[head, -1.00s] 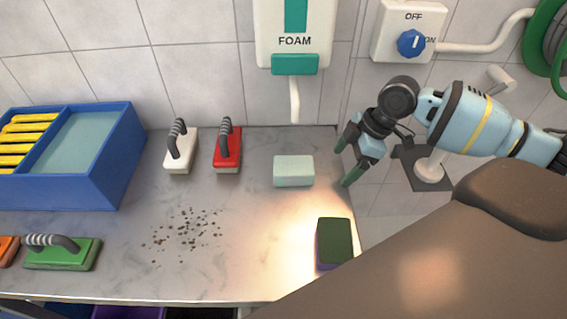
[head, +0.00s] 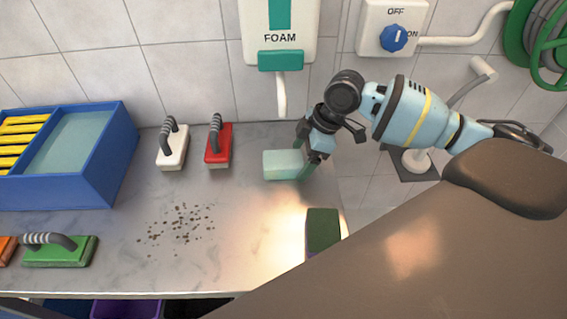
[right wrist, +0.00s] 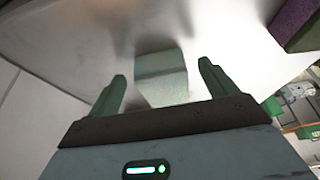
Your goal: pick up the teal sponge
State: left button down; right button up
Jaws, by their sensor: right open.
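The pale teal sponge (head: 283,164) lies flat on the marbled counter below the foam dispenser. My right gripper (head: 303,152) is at the sponge's right end, with its fingers open and pointing toward it. One green finger overlaps the sponge's right edge in the head view. In the right wrist view, the sponge (right wrist: 162,78) shows between the two spread fingers of the gripper (right wrist: 162,70), with gaps on both sides. Whether the fingers touch it cannot be told. My left gripper is not in view.
A dark green and purple sponge (head: 322,231) lies nearer on the counter's right side. Red (head: 218,146) and white (head: 172,148) handled brushes stand to the left. A blue divided tray (head: 90,185), a green brush (head: 60,252) and dark specks (head: 178,225) are further left. The foam dispenser (head: 279,28) hangs above.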

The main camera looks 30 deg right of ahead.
aim_at(284, 159)
jog(key=a, duration=0.1)
jog(key=w+a, duration=0.1)
jog(key=a, duration=0.1)
jog(key=shift+w+a+r, duration=0.15)
jog(key=shift+w+a, duration=0.25)
jog(key=shift+a+f, duration=0.15)
jog(key=shift+f, duration=0.5)
jog(key=shift+w+f+p, duration=0.1)
jog(key=shift+f+p, duration=0.15)
jog(key=shift+p, duration=0.1)
jog(key=shift+c, duration=0.4)
jog(key=c, duration=1)
